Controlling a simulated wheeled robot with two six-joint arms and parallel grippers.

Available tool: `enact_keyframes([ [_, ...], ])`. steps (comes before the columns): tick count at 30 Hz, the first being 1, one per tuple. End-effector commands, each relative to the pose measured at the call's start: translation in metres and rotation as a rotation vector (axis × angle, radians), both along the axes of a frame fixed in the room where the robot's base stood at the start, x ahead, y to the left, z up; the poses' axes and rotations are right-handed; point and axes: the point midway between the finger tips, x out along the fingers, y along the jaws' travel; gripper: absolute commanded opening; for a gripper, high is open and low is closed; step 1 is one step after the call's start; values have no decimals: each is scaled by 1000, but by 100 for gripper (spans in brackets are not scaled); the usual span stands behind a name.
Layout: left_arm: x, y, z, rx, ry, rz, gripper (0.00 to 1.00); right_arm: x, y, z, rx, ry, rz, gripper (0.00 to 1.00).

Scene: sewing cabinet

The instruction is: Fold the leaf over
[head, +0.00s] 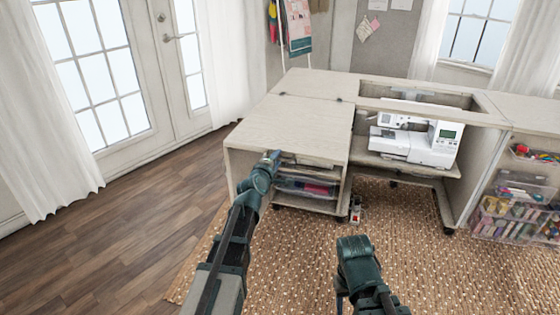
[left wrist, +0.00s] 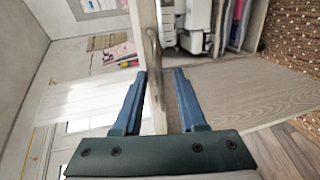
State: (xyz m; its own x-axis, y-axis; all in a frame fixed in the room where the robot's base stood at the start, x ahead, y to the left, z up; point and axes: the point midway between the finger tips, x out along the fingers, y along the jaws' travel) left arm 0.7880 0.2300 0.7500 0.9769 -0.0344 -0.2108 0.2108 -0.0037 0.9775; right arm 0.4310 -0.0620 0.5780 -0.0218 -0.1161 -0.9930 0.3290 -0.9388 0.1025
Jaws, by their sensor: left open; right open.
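The leaf (head: 285,127) is the pale wooden panel at the left of the sewing cabinet. It lies flat, level with the rest of the top, and its hinges show along its back right side. My left gripper (head: 272,156) is at the leaf's front edge. In the left wrist view the leaf's edge (left wrist: 144,25) is seen end-on, with a slim curved bar (left wrist: 155,65) on it. The open fingers (left wrist: 160,75) lie on either side of this edge, with no clear grip on it. My right gripper (head: 343,298) is low in front of the cabinet, empty and mostly hidden by its own arm.
A white sewing machine (head: 415,136) sits in the cabinet's middle bay. Shelves with bins (head: 305,187) are under the leaf. Clear drawers of thread (head: 515,207) stand at the right. A woven rug (head: 300,260) covers the floor; bare wooden floor (head: 150,215) is free at the left.

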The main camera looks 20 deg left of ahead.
Motion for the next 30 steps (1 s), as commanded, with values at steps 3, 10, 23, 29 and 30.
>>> enact_keyframes([
  [3,6,1,-2,0,0,1,40,0,0,-2,0,0,0,50],
  [10,6,1,-1,0,0,1,40,0,0,-1,-1,0,0,50],
  [23,6,1,-2,0,0,0,0,0,0,-1,0,0,0,50],
  [29,6,1,-2,0,1,0,0,0,0,-1,0,0,0,50],
  [30,6,1,-2,0,1,0,0,0,0,-1,0,0,0,50],
])
